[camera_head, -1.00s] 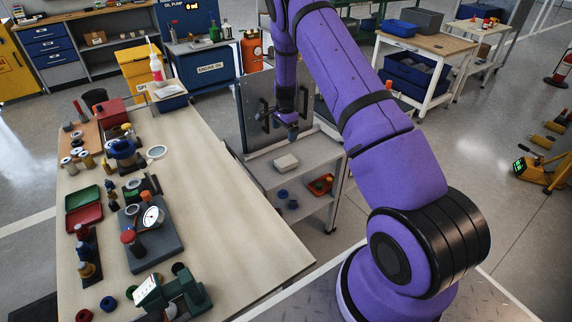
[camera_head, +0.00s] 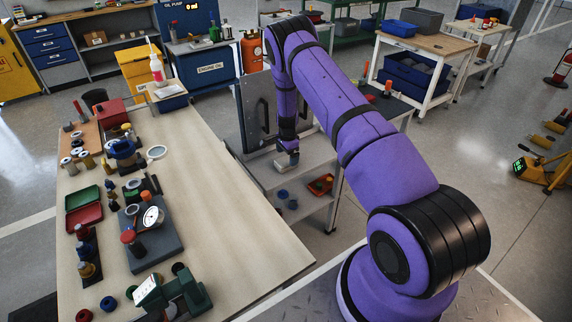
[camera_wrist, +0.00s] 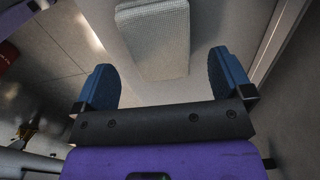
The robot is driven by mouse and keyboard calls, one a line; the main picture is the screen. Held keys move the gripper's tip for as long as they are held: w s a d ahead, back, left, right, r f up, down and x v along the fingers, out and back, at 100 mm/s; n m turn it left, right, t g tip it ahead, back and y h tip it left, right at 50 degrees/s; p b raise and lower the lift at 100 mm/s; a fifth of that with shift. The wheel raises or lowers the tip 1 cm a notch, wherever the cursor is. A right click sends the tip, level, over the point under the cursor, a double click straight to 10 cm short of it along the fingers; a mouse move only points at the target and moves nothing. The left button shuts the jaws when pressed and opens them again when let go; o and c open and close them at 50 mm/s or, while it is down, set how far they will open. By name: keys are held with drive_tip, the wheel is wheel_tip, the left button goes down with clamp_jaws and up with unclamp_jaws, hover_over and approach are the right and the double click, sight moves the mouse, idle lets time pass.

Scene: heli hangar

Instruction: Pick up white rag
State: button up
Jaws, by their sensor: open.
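The white rag (camera_wrist: 155,40) is a pale, woven-looking folded block lying on the grey shelf (camera_wrist: 217,22) of a cart in the wrist view. My gripper (camera_wrist: 163,78) is open, with its two blue fingers spread wide. The rag lies just beyond the fingertips in the picture, roughly centred between them, and I see nothing held. In the head view, my gripper (camera_head: 287,161) is low over the cart's upper shelf (camera_head: 312,150) and hides most of the rag. I cannot tell whether it touches the rag.
A dark upright panel with a handle (camera_head: 255,112) stands at the cart's left side. The lower shelf holds blue round parts (camera_head: 283,194) and a red tray (camera_head: 321,185). A crowded workbench (camera_head: 215,190) stands to the left, its right half mostly clear.

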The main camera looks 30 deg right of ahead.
sight(287, 160)
wheel_tip(287, 160, down, 4)
drive_tip(key=shift+a+f, duration=0.1)
drive_tip(key=c, duration=1)
wheel_tip(287, 160, up, 10)
drive_tip(key=shift+r, duration=0.1)
